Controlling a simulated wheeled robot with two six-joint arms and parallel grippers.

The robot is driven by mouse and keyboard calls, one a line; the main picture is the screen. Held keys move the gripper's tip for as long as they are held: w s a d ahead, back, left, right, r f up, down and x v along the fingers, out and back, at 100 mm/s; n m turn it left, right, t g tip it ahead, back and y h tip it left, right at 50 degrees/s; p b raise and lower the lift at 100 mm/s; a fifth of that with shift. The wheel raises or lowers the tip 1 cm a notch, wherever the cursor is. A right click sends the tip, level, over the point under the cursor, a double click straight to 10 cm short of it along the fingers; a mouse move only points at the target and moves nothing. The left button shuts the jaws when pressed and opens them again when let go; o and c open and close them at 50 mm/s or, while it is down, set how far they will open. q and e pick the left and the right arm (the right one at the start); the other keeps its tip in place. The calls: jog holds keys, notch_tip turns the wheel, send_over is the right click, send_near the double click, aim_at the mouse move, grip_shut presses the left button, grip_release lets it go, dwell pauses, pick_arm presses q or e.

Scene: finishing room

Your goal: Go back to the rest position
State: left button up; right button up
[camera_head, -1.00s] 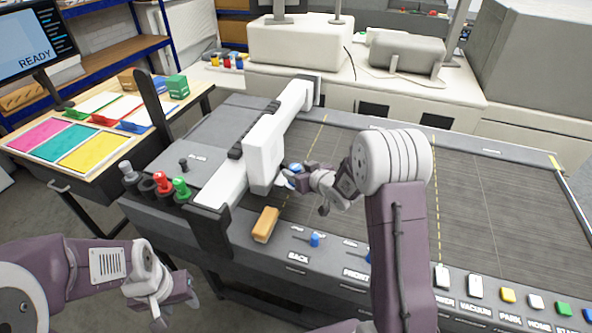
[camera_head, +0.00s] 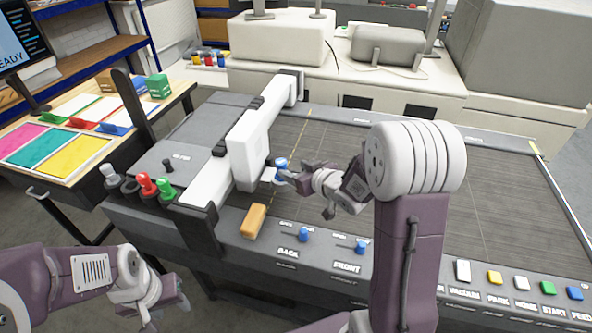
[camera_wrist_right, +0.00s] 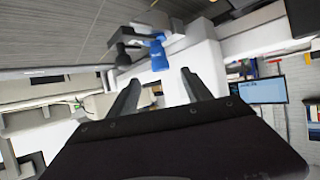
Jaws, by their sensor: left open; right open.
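My right gripper (camera_head: 300,171) is open and empty over the flatbed, just right of a blue part (camera_head: 281,168) on the white carriage. In the right wrist view the blue part (camera_wrist_right: 157,54) stands ahead of the two spread fingers (camera_wrist_right: 160,92), with nothing between them. My left gripper (camera_head: 168,302) is low at the bottom left, in front of the machine and apart from everything. Its jaws look open and empty, though the fingertips are small in view.
The white carriage (camera_head: 236,152) spans the flatbed machine (camera_head: 345,150). A tan block (camera_head: 253,221) lies by its front edge, near blue levers (camera_head: 304,234) and a row of buttons (camera_head: 495,278). A table with colour sheets (camera_head: 62,147) stands at left.

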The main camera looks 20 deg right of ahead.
jog(key=s+a+r, duration=0.2)
jog(key=a+r, duration=0.1)
jog(key=a, duration=0.2)
jog(key=s+d+f+m+g+h, duration=0.1)
jog(key=s+f+g, duration=0.4)
jog(key=s, duration=0.6)
jog(key=s+d+f+m+g+h, duration=0.2)
jog(key=s+f+g, duration=0.4)
jog(key=s, duration=0.5)
jog(key=shift+s+f, duration=0.2)
jog(key=shift+f, duration=0.25)
